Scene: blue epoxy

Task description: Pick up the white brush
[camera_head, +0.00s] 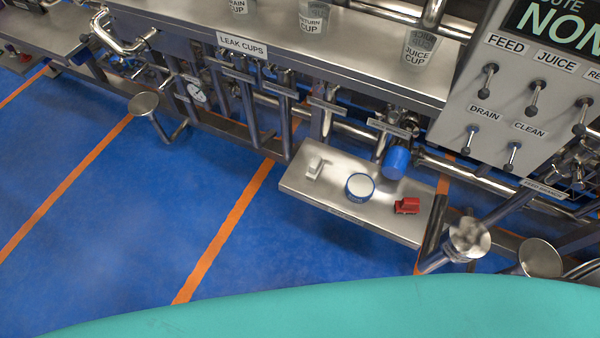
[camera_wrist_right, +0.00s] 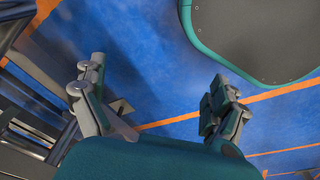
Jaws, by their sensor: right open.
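The white brush (camera_head: 316,168) appears to be the small white object lying at the left end of a small steel shelf (camera_head: 340,208) in the head view. Its bristles are too small to make out. My right gripper (camera_wrist_right: 155,78) shows in the right wrist view with its two fingers wide apart and nothing between them. Blue floor lies beyond the fingers, and the brush does not show in that view. Neither gripper shows in the head view, and my left gripper is in no view.
On the shelf, a blue-rimmed round tub (camera_head: 360,186) and a red object (camera_head: 407,205) lie right of the brush. A blue cylinder (camera_head: 396,162) hangs behind them. Pipes and a valve panel (camera_head: 530,110) crowd the right. Labelled cups (camera_head: 419,48) stand on the upper counter. Blue floor (camera_head: 110,230) is clear at left.

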